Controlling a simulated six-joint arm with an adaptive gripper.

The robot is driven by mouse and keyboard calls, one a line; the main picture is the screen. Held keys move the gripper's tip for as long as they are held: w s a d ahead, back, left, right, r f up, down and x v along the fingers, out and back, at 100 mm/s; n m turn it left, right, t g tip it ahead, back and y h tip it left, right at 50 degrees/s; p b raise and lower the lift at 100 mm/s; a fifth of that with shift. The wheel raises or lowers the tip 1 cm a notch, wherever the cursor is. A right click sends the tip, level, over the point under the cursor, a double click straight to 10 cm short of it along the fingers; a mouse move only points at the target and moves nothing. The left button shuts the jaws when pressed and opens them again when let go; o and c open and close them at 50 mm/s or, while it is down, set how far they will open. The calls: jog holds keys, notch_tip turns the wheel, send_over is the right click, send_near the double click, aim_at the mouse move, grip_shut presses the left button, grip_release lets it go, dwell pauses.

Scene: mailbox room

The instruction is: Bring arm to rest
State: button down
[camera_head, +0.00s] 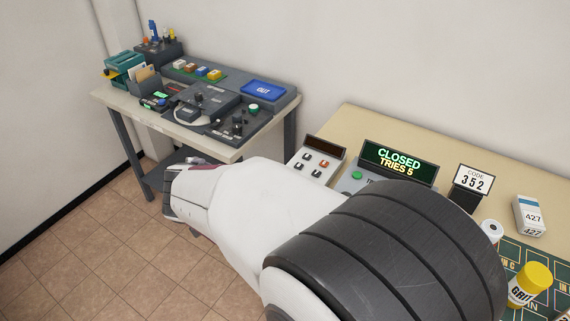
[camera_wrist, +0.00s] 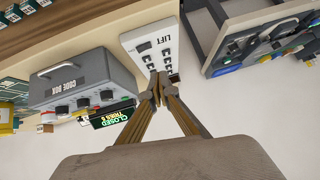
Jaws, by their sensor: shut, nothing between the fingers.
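My gripper (camera_wrist: 158,88) shows in the wrist view with its two fingertips together and nothing between them. It is in the air, with the white LIFT panel (camera_wrist: 155,50) behind the tips; I cannot tell the distance. The grey CODE BOX (camera_wrist: 80,82) is to the left of the tips, apart from them. In the head view my white arm with its dark ribbed joint crosses the lower middle and reaches left towards the grey bench. The fingers cannot be made out there.
The grey bench (camera_head: 225,151) at left carries control gear and a blue OUT tray (camera_head: 262,90). The beige table (camera_head: 360,118) at right has a CLOSED, TRIES 5 display (camera_head: 398,158), a code 352 card (camera_head: 472,183), a 427 box (camera_head: 529,214) and a yellow-capped can (camera_head: 532,280).

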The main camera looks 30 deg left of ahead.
jog(key=shift+n, duration=0.3)
jog(key=s+d+f+n+g+h, duration=0.2)
jog(key=s+d+f+n, duration=0.2)
jog(key=d+n, duration=0.3)
jog(key=s+d+r+m, duration=0.2)
jog(key=s+d+r, duration=0.1)
jog(key=d, duration=1.1)
jog(key=s+d+r+m+g, duration=0.1)
jog(key=d+r, duration=0.4)
jog(key=d, duration=1)
jog(key=s+d+r+m, duration=0.4)
jog(key=s+d+r, duration=0.1)
jog(key=d, duration=1)
jog(key=shift+s+y, duration=0.15)
jog(key=shift+y, duration=0.25)
dwell(0.6)
